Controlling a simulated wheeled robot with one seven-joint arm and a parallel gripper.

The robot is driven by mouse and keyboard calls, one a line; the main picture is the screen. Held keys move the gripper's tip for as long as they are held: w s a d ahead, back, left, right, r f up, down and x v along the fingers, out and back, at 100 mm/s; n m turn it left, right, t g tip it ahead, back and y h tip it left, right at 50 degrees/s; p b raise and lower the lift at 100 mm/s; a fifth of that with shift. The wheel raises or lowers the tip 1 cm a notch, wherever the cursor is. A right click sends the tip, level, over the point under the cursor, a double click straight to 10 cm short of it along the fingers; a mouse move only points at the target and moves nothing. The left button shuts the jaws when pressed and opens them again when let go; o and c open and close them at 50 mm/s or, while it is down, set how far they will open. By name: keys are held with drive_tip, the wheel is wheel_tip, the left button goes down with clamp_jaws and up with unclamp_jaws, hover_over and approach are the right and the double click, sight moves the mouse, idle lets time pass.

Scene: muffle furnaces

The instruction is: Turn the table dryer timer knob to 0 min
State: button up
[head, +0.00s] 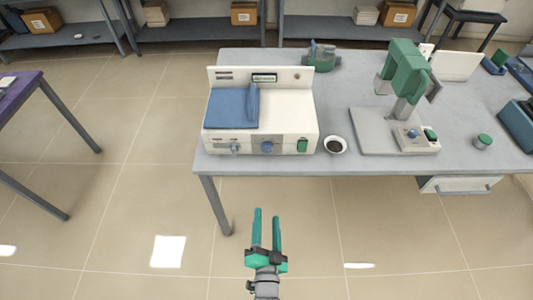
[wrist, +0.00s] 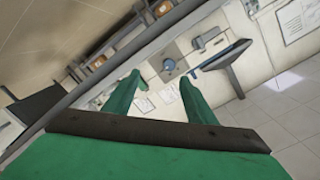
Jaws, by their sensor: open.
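The table dryer (head: 302,117) is a white box with a blue lid, standing on the left part of the grey table in the head view. Its front face has a small grey knob (head: 235,148), a blue knob (head: 266,147) on a grey plate and a green switch (head: 302,146). The labels are too small to read, so I cannot tell which knob is the timer or its setting. My gripper (head: 267,214) is open and empty, in front of the table and apart from the dryer.
The grey table (head: 340,185) also holds a small dish of dark material (head: 335,145) right of the dryer and a green-and-white stand device (head: 405,75). A purple table (head: 20,98) stands at left. Shelves with boxes line the back. The floor around my gripper is clear.

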sight(267, 150)
drive_tip(key=w+r+m, duration=0.1)
drive_tip(key=w, duration=0.7)
drive_tip(key=w+r+m, duration=0.1)
drive_tip(key=w, duration=0.7)
drive_tip(key=w+r+m, duration=0.1)
drive_tip(key=w+m, duration=0.1)
drive_tip(key=w, duration=0.6)
drive_tip(key=shift+w+r+t, duration=0.1)
drive_tip(key=shift+r+t, duration=0.1)
drive_tip(key=shift+t, duration=0.2)
drive_tip(key=c, duration=1)
